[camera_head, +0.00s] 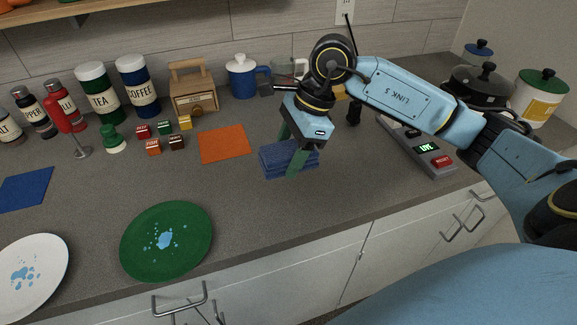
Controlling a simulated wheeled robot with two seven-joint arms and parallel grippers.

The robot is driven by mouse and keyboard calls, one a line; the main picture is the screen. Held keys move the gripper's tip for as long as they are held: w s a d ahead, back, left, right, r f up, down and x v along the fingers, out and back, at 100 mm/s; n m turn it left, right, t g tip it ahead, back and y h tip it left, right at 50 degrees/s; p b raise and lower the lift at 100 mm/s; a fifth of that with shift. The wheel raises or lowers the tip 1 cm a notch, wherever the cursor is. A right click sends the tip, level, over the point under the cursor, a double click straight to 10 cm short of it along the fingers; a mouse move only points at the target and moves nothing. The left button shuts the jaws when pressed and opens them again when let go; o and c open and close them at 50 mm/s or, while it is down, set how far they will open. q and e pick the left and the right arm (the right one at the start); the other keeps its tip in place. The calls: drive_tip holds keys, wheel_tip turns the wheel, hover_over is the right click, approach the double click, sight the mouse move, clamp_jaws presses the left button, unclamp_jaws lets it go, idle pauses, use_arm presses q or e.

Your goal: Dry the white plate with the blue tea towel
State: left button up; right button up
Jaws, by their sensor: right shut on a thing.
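The white plate (48,258) lies at the lower left of the counter, cut by the left edge, with light-blue wet patches on it. The blue tea towel (272,160) is a folded, layered dark-blue cloth near the middle of the counter. My right gripper (292,158) points down at it, with its green fingers on either side of the cloth, shut on it. I cannot tell whether the towel is clear of the counter. My left gripper is not in view.
A green plate (200,221) with blue drops lies between the white plate and the towel. A flat orange square (223,144) and a flat blue square (27,188) lie behind. The counter in front of the towel is clear.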

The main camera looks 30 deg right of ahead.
drive_tip(key=shift+r, duration=0.35)
